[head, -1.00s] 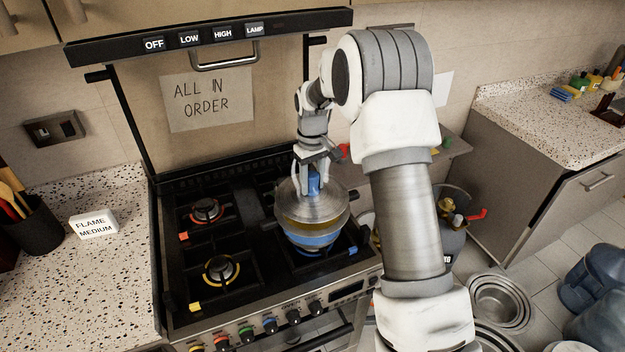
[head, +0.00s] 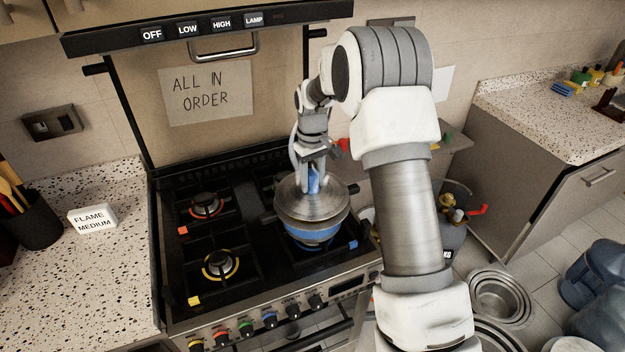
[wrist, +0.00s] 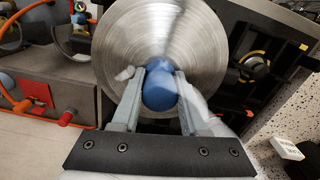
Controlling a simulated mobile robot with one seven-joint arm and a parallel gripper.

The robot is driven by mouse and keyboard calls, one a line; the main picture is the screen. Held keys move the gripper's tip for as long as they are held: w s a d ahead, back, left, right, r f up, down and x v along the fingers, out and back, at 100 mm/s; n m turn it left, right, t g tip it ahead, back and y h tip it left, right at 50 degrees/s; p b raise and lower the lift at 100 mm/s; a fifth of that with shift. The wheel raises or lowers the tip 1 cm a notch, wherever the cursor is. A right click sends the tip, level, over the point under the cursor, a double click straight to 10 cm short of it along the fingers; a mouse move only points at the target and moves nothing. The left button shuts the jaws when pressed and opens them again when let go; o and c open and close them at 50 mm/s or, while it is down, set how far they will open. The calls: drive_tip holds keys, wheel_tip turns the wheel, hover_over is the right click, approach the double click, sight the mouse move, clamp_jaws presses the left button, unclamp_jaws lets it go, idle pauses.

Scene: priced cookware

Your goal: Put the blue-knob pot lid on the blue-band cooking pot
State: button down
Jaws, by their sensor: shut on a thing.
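The steel pot lid (head: 300,208) with its blue knob (head: 314,182) is over the blue-band cooking pot (head: 310,233), which stands on the front right burner. My gripper (head: 312,172) is shut on the blue knob from above. In the wrist view the fingers (wrist: 157,78) sit on both sides of the blue knob (wrist: 160,95), with the round lid (wrist: 165,35) behind it. The lid hides the pot's rim and inside. I cannot tell whether the lid rests on the rim or is slightly above it.
The stove (head: 235,280) has free burners at the left. A "flame medium" block (head: 92,219) and a utensil holder (head: 35,220) are on the left counter. Steel pans (head: 500,297) and blue water jugs (head: 595,278) stand on the floor at the right.

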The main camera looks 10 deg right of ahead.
drive_tip(key=shift+f+b, duration=0.65)
drive_tip(key=shift+f, duration=0.35)
drive_tip(key=shift+f, duration=0.2)
idle(1.0)
drive_tip(key=shift+f+b, duration=0.25)
drive_tip(key=shift+b, duration=0.15)
drive_tip(key=shift+r, duration=0.1)
unclamp_jaws()
drive_tip(key=shift+r, duration=0.1)
idle(0.5)
